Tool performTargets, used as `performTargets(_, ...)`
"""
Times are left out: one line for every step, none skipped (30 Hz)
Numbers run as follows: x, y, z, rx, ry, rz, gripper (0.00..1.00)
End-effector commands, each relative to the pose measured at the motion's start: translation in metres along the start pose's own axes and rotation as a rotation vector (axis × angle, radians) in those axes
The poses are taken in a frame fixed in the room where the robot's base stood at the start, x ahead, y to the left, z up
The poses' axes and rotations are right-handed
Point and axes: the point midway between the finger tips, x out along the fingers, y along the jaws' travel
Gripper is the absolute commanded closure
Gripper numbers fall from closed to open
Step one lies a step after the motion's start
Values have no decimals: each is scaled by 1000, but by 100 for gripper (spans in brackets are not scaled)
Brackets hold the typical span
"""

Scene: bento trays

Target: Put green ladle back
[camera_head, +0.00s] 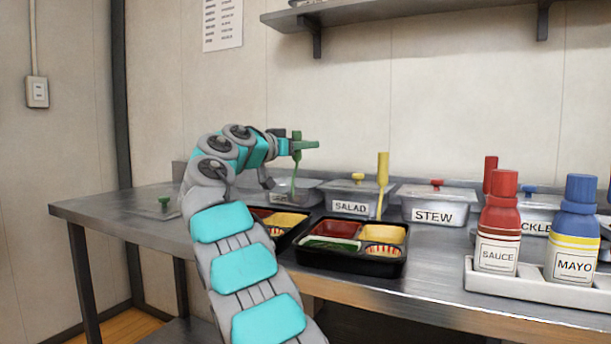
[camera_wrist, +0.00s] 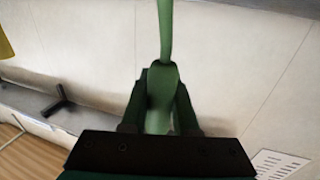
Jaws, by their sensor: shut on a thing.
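The green ladle (camera_head: 296,162) hangs upright from my gripper (camera_head: 299,146), over the leftmost metal container (camera_head: 309,197) in the back row. In the wrist view my gripper (camera_wrist: 160,112) is shut on the green ladle (camera_wrist: 165,40), with a dark finger on each side of its handle. The ladle's lower end is small in the head view; I cannot tell whether it is inside the container. That container's label is mostly hidden by my arm. A lid with a green knob (camera_head: 165,202) lies flat on the table's left part.
Lidded SALAD (camera_head: 349,207) and STEW (camera_head: 434,215) containers stand right of it, with a yellow ladle (camera_head: 382,172) upright by SALAD. Two black bento trays (camera_head: 350,265) are in front. Sauce (camera_head: 497,225) and mayo (camera_head: 573,230) bottles stand at right. A shelf (camera_head: 400,12) hangs above.

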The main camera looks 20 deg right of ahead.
Motion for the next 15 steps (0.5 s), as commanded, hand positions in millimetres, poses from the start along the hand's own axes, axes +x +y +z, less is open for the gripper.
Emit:
performTargets(0, 0, 2, -1, 1, 0, 100)
performTargets(0, 0, 3, 0, 1, 0, 100)
performTargets(0, 0, 4, 1, 1, 0, 100)
performTargets(0, 0, 5, 1, 0, 0, 100)
performTargets(0, 0, 6, 0, 0, 0, 100)
performTargets(0, 0, 8, -1, 0, 1, 100)
performTargets(0, 0, 10, -2, -1, 1, 100)
performTargets(0, 0, 13, -3, -1, 2, 100)
performTargets(0, 1, 17, -3, -2, 2, 100)
performTargets(0, 1, 20, -4, -2, 3, 100)
performTargets(0, 1, 22, -2, -2, 3, 100)
performTargets(-1, 2, 25, -2, -1, 3, 100)
performTargets(-1, 2, 28, -2, -1, 3, 100)
performTargets(-1, 2, 31, -3, -1, 4, 100)
performTargets(-1, 2, 34, -3, -1, 4, 100)
